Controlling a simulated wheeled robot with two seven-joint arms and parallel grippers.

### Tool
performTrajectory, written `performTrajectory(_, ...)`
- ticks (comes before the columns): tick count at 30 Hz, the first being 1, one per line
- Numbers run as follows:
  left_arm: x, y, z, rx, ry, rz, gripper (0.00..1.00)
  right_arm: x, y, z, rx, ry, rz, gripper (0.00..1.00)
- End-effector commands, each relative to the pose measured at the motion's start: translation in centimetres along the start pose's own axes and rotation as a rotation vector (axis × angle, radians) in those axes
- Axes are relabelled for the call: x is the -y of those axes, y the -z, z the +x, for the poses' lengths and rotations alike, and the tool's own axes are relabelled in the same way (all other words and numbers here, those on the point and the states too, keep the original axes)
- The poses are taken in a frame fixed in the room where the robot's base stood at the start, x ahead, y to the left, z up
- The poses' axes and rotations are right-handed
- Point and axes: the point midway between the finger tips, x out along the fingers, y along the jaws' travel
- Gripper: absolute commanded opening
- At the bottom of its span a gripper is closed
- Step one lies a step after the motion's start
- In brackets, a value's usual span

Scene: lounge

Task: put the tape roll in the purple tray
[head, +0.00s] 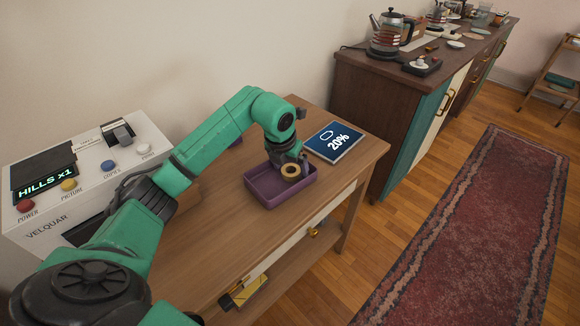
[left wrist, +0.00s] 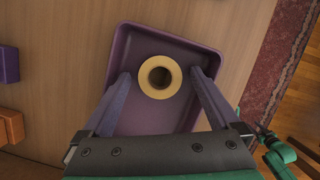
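The tape roll (head: 291,172) is a tan ring with a dark hole. In the left wrist view the tape roll (left wrist: 160,77) lies flat over the purple tray (left wrist: 206,58), between my left fingers, with a gap on each side. The tray also shows in the head view (head: 264,189), on the wooden table. My left gripper (head: 290,163) points down over the tray; in the left wrist view its fingers (left wrist: 159,78) are spread apart. The roll seems to rest on the tray floor.
A white machine with buttons (head: 88,172) stands at the left. A dark sideboard (head: 385,90) with a kettle stands beyond. A red rug (head: 470,230) lies at the right.

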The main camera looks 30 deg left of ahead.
Motion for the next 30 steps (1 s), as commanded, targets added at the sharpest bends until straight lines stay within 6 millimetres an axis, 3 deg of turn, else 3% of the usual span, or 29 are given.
performTrajectory(8,0.0,-0.1,-0.6,0.001,0.000,0.000,0.95,-0.3,-0.1,-0.2,0.002,-0.005,-0.003,0.50)
performTrajectory(11,-0.1,-0.2,-2.1,0.005,-0.001,-0.001,0.95,-0.5,-0.1,-0.2,0.003,-0.006,-0.003,0.50)
performTrajectory(21,0.0,-0.2,-10.8,0.004,-0.001,-0.001,0.95,-0.6,-0.1,-0.3,0.002,-0.007,-0.004,0.50)
performTrajectory(24,0.0,-0.1,-12.0,0.002,-0.001,0.000,0.95,-0.6,-0.1,-0.3,0.002,-0.007,-0.004,0.50)
performTrajectory(30,0.0,-0.1,-12.3,-0.001,0.000,0.000,0.95,-0.6,-0.1,-0.3,0.002,-0.007,-0.003,0.50)
